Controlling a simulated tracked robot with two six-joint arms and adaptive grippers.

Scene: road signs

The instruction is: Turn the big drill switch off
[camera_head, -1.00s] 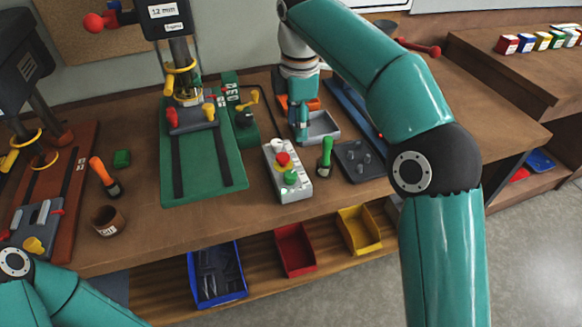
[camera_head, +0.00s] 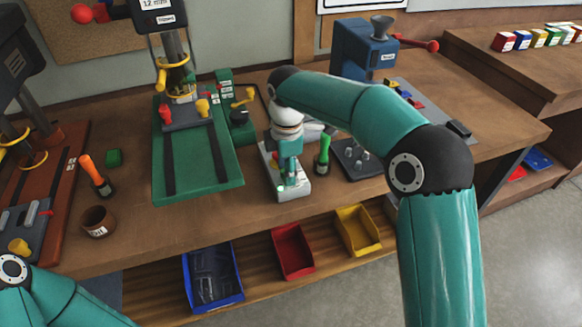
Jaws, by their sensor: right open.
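A drill press labelled 12 mm (camera_head: 158,18) stands on a green base (camera_head: 200,170) at the back; its plate reads as a drill size. A green switch box with a yellow lever (camera_head: 242,98) stands at its right. A grey control box (camera_head: 292,194) sits in front, right of the green base. My right gripper (camera_head: 289,184) points down over this box, open, and hides most of its buttons. I cannot tell whether it touches them. A second, dark drill press (camera_head: 22,50) is at the left edge. Only part of my left arm shows; its gripper is out of view.
A green-handled tool (camera_head: 322,155) and a dark tray (camera_head: 360,160) stand just right of the control box. An orange-handled tool (camera_head: 95,175) and a brown cup (camera_head: 97,221) are at left. A blue machine (camera_head: 362,50) stands behind my right arm.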

